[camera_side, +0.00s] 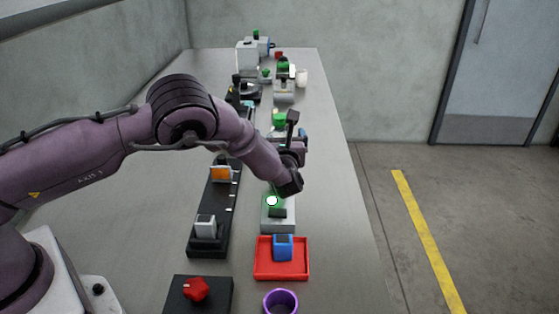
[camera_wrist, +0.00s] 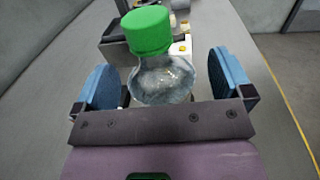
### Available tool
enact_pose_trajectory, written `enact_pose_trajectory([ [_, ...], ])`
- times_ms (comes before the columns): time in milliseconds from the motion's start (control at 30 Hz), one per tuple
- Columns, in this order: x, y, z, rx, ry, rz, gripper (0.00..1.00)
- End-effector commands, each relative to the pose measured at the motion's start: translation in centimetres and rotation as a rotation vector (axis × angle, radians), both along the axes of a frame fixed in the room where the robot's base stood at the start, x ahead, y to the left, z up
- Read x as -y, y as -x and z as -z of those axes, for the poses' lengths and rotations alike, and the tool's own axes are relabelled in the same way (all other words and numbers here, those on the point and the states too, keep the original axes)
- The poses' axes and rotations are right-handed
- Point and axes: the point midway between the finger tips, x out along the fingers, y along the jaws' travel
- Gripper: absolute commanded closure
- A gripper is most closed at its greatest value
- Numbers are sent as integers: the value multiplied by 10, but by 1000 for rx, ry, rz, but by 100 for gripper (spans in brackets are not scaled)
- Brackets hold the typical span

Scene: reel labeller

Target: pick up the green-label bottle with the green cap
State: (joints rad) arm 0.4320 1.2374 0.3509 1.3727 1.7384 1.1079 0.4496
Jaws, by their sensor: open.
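The bottle has a green cap (camera_wrist: 148,30) and a clear, pale body (camera_wrist: 162,80) in the wrist view. Its lower part is hidden behind the bar of my gripper (camera_wrist: 166,84), so I cannot see its label. My gripper is open, with one blue pad on each side of the bottle body and a visible gap at both sides. In the side view the green cap (camera_side: 279,119) shows just beyond my gripper (camera_side: 300,140), and my wrist hides most of the bottle.
A red tray (camera_side: 260,273) with a blue block (camera_side: 283,247), a purple cup (camera_side: 281,303) and a red knob on a dark base (camera_side: 196,290) stand nearer the camera. A black rail (camera_side: 208,243) lies left of my gripper. Machines and other green-capped things stand farther back.

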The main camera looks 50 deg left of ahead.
Motion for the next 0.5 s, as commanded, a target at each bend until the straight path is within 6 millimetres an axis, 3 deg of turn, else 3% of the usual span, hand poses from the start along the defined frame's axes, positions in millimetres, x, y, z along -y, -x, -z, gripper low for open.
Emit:
enact_pose_trajectory([
  [333,-7,-6,0,-1,1,1,2],
  [500,-7,-6,0,-1,1,1,41],
])
